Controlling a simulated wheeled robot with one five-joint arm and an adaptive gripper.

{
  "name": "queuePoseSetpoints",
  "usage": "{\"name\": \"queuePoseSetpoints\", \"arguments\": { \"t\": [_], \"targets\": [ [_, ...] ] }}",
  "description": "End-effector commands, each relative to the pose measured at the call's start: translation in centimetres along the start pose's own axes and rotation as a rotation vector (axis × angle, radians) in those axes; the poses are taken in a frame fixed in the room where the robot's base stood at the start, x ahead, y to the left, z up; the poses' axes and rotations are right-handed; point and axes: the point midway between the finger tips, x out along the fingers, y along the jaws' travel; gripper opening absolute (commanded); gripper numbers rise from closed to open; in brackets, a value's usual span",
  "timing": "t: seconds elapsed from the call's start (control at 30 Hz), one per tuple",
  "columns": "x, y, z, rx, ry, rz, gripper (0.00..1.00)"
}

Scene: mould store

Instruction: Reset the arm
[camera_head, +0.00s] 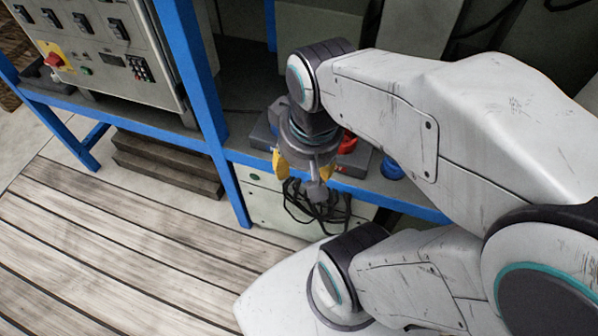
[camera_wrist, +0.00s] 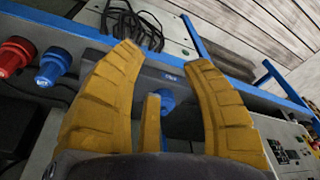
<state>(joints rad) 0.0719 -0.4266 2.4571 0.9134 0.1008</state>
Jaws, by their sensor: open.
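My arm is folded across the right of the head view, and my gripper (camera_head: 300,178) points down near the blue frame's lower rail. In the wrist view my gripper (camera_wrist: 165,60) has its yellow padded fingers spread apart, with nothing between the tips. A third, shorter yellow finger stands between them, in front of a blue connector. In the head view the arm and wrist hide part of the shelf behind the gripper.
A blue frame (camera_head: 203,95) carries a grey control panel (camera_head: 105,52). A red plug (camera_wrist: 14,56) and a blue plug (camera_wrist: 53,65) sit near the gripper. Black cable (camera_head: 318,208) hangs below it. Dark wooden steps (camera_head: 165,165) stand at left; the plank floor (camera_head: 110,245) is clear.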

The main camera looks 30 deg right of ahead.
Motion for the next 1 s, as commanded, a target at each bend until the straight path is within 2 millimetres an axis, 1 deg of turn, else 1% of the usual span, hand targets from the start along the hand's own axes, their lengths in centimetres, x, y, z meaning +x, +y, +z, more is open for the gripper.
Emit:
{"name": "queuePoseSetpoints", "arguments": {
  "t": [0.03,0.1,0.2,0.53,0.67,0.77,0.87,0.97,1.0],
  "targets": [
    [0.1,-0.5,0.5,-0.063,0.004,-0.006,0.44],
    [0.1,-0.8,1.0,-0.123,0.008,-0.011,0.44],
    [0.2,-1.1,1.4,-0.169,0.009,-0.014,0.44],
    [0.2,-1.1,1.4,-0.181,0.009,-0.015,0.44],
    [-0.2,-1.2,1.2,-0.185,0.014,-0.016,0.44],
    [-1.2,-1.5,0.7,-0.196,0.027,-0.019,0.44],
    [-2.8,-1.9,-0.2,-0.216,0.048,-0.024,0.44],
    [-5.1,-2.7,-1.5,-0.246,0.082,-0.033,0.44],
    [-6.2,-3.0,-2.1,-0.261,0.098,-0.037,0.44]
  ]
}}
